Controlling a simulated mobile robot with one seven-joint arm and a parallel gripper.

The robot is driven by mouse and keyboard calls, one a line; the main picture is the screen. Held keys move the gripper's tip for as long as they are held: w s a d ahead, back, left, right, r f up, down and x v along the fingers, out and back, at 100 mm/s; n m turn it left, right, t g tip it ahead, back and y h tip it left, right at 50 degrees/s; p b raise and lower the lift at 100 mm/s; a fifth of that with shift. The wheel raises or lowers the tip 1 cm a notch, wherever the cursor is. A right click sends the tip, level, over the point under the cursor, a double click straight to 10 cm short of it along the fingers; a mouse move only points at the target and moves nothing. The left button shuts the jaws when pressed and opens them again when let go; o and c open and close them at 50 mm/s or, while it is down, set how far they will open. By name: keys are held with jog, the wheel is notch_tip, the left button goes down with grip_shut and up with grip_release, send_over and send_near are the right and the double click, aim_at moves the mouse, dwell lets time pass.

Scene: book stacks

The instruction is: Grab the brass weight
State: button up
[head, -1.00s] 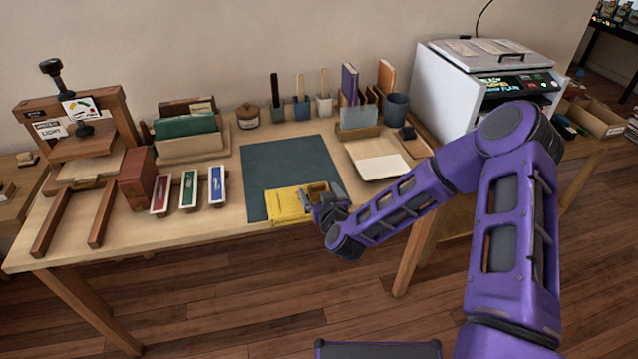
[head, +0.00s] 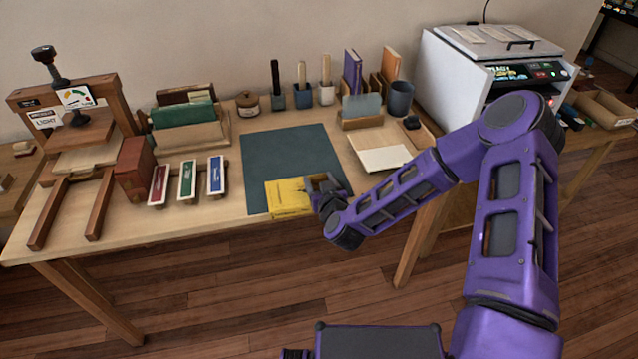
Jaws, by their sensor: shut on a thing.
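A yellow book (head: 287,197) lies on the dark green mat (head: 285,150) at the table's front edge. My gripper (head: 322,188) is at the right end of the book, low over it. It is shut on the brass weight (head: 317,178), of which only a small brownish-gold bit shows between the dark fingers. The fingers hide most of the weight, and I cannot tell whether it touches the book.
Red, green and blue-labelled pieces (head: 188,181) stand left of the mat, beside a wooden press (head: 75,130). A pale board (head: 380,150) lies right of the mat. Brush cups (head: 303,97) and a grey cup (head: 400,98) stand behind. The mat's rear is clear.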

grip_shut()
jog(key=shift+r, duration=0.1)
